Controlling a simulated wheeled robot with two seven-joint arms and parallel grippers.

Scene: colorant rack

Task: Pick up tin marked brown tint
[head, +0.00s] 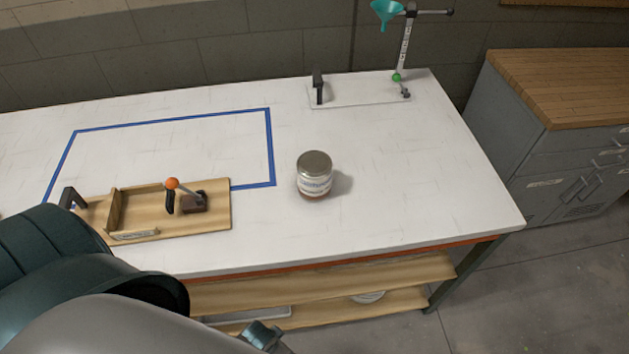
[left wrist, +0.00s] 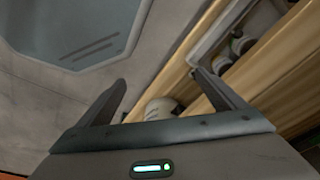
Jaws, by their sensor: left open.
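My left gripper (left wrist: 163,90) is open and empty in the left wrist view, its two fingers spread toward the wooden shelves under the table. A white round tin (left wrist: 160,108) shows beyond the gap between the fingers, partly hidden by the gripper body. More tins (left wrist: 240,46) sit in a tray on a shelf at the upper right. No brown tint marking is readable on any of them. In the head view, a pale round tin (head: 368,296) shows on the lower shelf, mostly hidden by the shelf above. My right gripper is in neither view.
A lidded jar (head: 314,175) stands on the white tabletop (head: 420,190). A wooden jig with an orange-knobbed lever (head: 172,184) lies at left, by a blue taped outline (head: 271,150). The wooden upper shelf (head: 330,287) overhangs the lower one.

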